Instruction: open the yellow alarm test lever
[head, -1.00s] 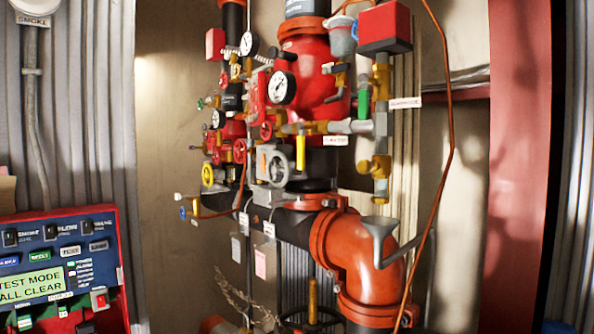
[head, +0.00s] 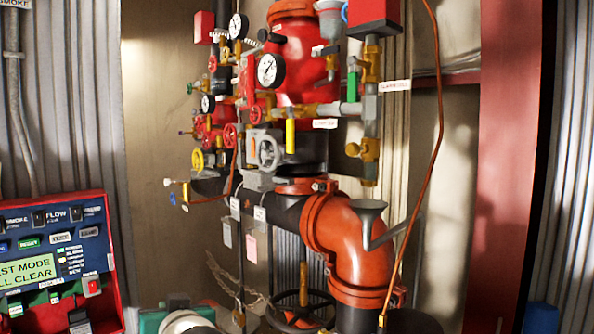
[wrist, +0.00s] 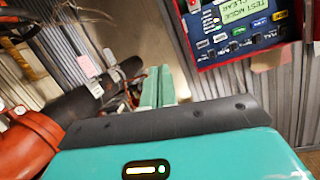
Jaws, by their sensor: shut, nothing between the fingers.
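The yellow lever (head: 290,136) hangs straight down from the brass and grey pipe fittings in front of the red valve body, in the head view. A white label (head: 325,123) sits just right of it, its text too small to read surely. My gripper (wrist: 158,88) shows in the wrist view as two teal fingers close together, with nothing between them. It is apart from the lever, which I cannot make out in the wrist view. A teal and white part of my arm shows at the bottom of the head view, well below the lever.
Gauges (head: 270,70), a green-handled valve (head: 352,86) and a grey handwheel casting (head: 265,150) crowd the lever. A large orange elbow pipe (head: 350,240) and grey funnel (head: 370,215) stand below right. The control panel (head: 110,290) is at left; it also shows in the wrist view (wrist: 205,55).

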